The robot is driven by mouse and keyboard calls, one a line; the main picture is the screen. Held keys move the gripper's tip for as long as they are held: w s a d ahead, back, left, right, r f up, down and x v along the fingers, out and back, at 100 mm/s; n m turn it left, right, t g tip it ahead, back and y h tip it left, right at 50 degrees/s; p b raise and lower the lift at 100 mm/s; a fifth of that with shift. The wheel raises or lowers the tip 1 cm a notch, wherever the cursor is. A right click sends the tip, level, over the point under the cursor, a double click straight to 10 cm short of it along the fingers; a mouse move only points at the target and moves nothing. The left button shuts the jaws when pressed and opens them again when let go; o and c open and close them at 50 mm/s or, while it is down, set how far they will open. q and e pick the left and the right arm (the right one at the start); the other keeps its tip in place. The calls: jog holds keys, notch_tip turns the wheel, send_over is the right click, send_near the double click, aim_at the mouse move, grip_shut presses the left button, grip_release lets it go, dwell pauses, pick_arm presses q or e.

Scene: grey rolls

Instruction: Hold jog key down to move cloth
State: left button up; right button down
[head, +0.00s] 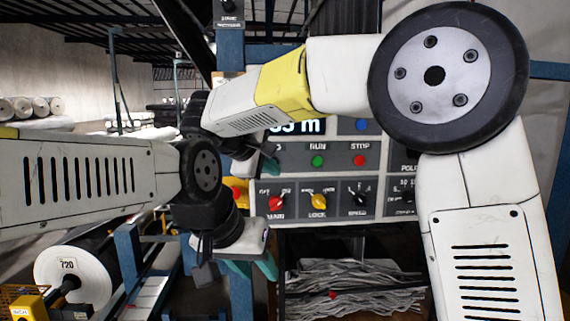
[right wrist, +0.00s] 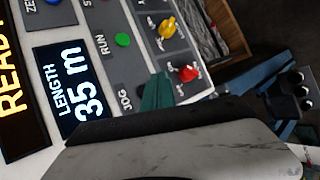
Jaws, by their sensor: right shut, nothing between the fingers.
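The control panel (head: 335,205) stands ahead, with a green RUN button (head: 317,161) and a red STOP button (head: 359,160). My right gripper (head: 270,166) is shut and empty at the panel's left side. In the right wrist view its teal fingertips (right wrist: 157,92) are over the panel beside the JOG label (right wrist: 125,98). They hide the jog key, so I cannot tell whether they touch it. The display (right wrist: 70,80) reads LENGTH 35 m. My left gripper (head: 254,268) is lower, below the panel's left corner, with its teal fingers apart and nothing visible between them.
A red knob (head: 276,203) and yellow knob (head: 319,200) sit in the panel's lower row. A bin of grey strips (head: 350,290) lies below. A white roll marked 720 (head: 75,278) is at lower left. Pale rolls (head: 30,107) lie farther back.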

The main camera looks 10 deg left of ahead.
jog(key=shift+w+a, duration=0.2)
jog(key=shift+w, duration=0.6)
jog(key=shift+w+a, duration=0.25)
jog(key=shift+w, duration=0.5)
jog(key=shift+w+a, duration=0.2)
jog(key=shift+w, duration=0.6)
jog(key=shift+w, duration=0.1)
jog(key=shift+w+a, duration=0.1)
jog(key=shift+w, duration=0.2)
jog(key=shift+w+a, duration=0.15)
jog(key=shift+w, duration=0.25)
dwell(4.8)
